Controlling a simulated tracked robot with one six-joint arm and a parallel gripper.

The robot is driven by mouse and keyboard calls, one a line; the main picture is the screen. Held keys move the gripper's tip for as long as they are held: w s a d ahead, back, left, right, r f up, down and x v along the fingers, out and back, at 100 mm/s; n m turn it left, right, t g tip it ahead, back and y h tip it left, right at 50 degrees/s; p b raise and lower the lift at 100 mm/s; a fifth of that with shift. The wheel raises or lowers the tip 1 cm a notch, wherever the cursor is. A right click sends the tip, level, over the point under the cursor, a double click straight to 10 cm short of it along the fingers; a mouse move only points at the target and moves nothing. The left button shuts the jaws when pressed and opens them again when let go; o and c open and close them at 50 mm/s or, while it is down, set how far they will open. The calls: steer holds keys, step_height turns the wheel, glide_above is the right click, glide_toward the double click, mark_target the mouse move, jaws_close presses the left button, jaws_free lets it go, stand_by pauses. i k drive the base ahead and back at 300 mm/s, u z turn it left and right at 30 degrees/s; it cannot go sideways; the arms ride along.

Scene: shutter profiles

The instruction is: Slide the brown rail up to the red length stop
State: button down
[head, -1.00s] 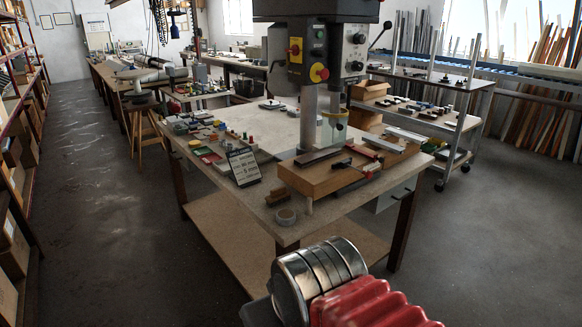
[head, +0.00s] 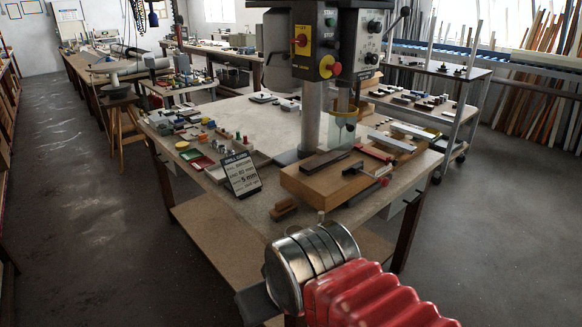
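A dark brown rail (head: 324,163) lies flat on a wooden block (head: 308,184) at the near right part of the workbench, in front of the drill press column. A narrow red piece (head: 374,153), which looks like the length stop, lies to the right of the rail on the same fixture, with a visible gap between them. A dark clamp with a red handle (head: 384,181) sits at the block's front right. My arm, a silver ringed cylinder and red bellows, fills the bottom of the head view. My gripper's fingers are not visible.
The drill press (head: 312,105) stands over the fixture. A sign board (head: 241,174) and a small wooden brush-like block (head: 284,209) are left of it. Small coloured parts (head: 195,140) crowd the bench's left side. A shelf trolley (head: 440,110) stands behind right. Floor left is open.

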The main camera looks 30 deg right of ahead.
mark_target(308, 169)
steer(key=u, duration=0.25)
steer(key=i, duration=0.65)
steer(key=u, duration=0.75)
steer(key=i, duration=0.4)
steer(key=u, duration=0.2)
